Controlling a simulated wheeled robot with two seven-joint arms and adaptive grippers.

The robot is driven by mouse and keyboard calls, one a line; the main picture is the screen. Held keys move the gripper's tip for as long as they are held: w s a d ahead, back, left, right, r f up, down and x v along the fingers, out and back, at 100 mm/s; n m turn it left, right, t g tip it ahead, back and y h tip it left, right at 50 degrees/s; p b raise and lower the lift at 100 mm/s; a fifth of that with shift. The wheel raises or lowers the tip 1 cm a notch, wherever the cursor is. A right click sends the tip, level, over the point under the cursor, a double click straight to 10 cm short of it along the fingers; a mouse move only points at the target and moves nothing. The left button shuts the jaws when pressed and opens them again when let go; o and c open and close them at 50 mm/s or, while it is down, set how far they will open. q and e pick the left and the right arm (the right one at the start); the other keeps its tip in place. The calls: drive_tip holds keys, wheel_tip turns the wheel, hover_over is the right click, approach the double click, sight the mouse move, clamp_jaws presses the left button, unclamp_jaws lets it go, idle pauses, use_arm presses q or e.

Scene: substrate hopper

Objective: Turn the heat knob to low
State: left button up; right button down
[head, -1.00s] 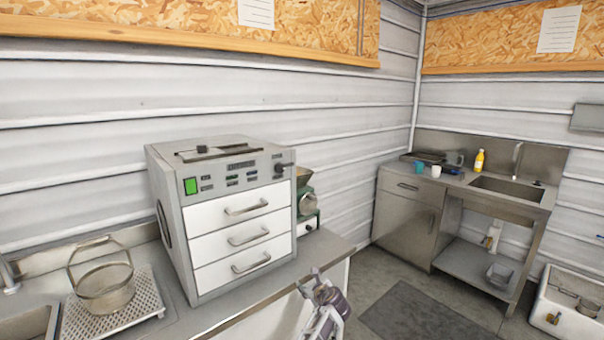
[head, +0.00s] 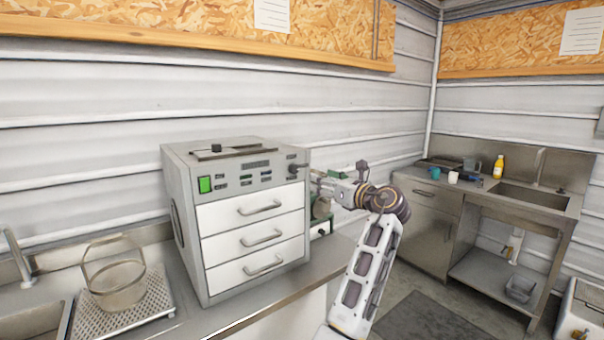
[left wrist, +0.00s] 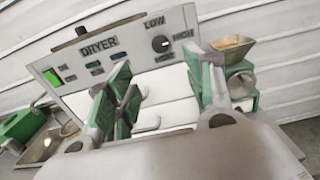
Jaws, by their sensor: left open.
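The grey dryer (head: 180,185) stands on the counter with its control panel facing front. Its dark heat knob (head: 297,168) is at the panel's upper right. In the left wrist view the round black knob (left wrist: 160,43) sits among the labels, with LOW above it and HIGH to its right. Its exact setting is too small to tell. My left gripper (head: 314,178) is beside the panel's right edge, close to the knob in the head view. In the left wrist view its green-padded fingers (left wrist: 165,88) are apart and empty, and the knob shows beyond the gap between them.
A green scale-like device with a metal pan (left wrist: 232,50) stands just right of the dryer. A wire basket (head: 117,285) sits on a perforated tray at left. A steel sink unit (head: 430,205) stands at the back right.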

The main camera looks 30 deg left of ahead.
sight(296, 170)
drive_tip(key=shift+w, duration=0.2)
use_arm(q)
drive_tip(key=x, duration=1.2)
drive_tip(key=shift+w+a+p, duration=0.2)
drive_tip(key=shift+a+p, duration=0.1)
drive_tip(key=shift+p, duration=0.05)
drive_tip(key=shift+w+a, duration=0.25)
drive_tip(key=shift+a, duration=0.3)
use_arm(e)
drive_tip(key=shift+s+a+r, duration=0.15)
drive_tip(key=shift+s+a, duration=0.15)
drive_tip(key=shift+a, duration=0.2)
drive_tip(key=shift+s+a+r, duration=0.1)
drive_tip(key=shift+s+a, duration=0.15)
drive_tip(key=shift+a, duration=0.2)
drive_tip(key=shift+d, duration=0.1)
use_arm(q)
drive_tip(key=c, duration=1)
use_arm(e)
drive_tip(key=shift+d+r, duration=0.1)
drive_tip(key=shift+d, duration=0.7)
